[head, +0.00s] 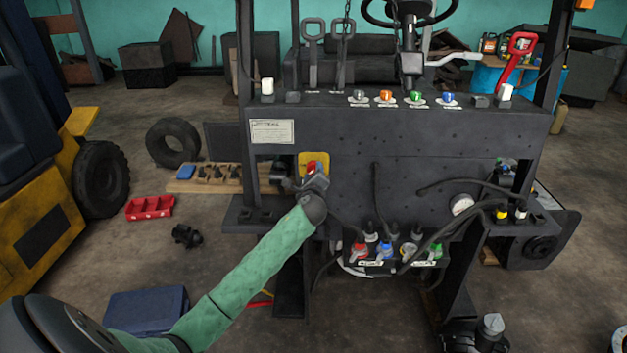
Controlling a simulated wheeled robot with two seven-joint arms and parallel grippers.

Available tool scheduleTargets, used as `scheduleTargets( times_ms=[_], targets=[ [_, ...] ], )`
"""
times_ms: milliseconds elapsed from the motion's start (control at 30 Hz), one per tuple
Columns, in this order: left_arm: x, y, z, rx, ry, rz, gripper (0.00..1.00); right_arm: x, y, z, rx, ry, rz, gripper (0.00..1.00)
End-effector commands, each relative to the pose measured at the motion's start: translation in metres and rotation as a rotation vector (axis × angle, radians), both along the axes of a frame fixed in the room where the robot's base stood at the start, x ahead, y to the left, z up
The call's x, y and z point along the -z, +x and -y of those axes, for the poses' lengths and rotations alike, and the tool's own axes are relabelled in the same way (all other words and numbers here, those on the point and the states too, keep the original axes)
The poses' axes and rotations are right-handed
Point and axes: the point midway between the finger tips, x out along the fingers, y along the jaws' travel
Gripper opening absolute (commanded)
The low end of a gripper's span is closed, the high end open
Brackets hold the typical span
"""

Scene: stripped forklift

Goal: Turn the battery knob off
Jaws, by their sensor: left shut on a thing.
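The battery knob (311,166) is red and sits on a yellow plate (322,158) on the left of the dark forklift panel (420,135). My left arm, in a green sleeve, reaches up from the lower left. My left gripper (314,177) is at the knob and shut on it. The gripper hides the lower part of the knob and plate, so the knob's exact turn angle cannot be read. My right gripper is not in view.
Coloured knobs (386,97) line the panel's top. Valves with red, blue and green handles (386,250) and loose hoses hang below. A red tray (150,207), a tyre (173,142) and a blue box (148,310) lie on the floor at left.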

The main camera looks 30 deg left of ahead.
Motion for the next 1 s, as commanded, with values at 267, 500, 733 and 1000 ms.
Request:
scheduleTargets(
  times_ms=[267,500,733,1000],
  targets=[
    [0.003,0.0,0.0,-0.002,-0.226,0.14,0.24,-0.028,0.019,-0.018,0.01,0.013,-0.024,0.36],
    [0.004,0.0,-0.001,-0.002,-0.417,0.255,0.24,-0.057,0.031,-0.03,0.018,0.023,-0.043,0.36],
    [0.003,0.0,-0.001,-0.002,-0.575,0.352,0.24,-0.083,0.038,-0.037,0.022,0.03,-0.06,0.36],
    [0.002,0.0,-0.001,-0.002,-0.698,0.428,0.24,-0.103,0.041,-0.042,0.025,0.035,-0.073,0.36]
  ],
)
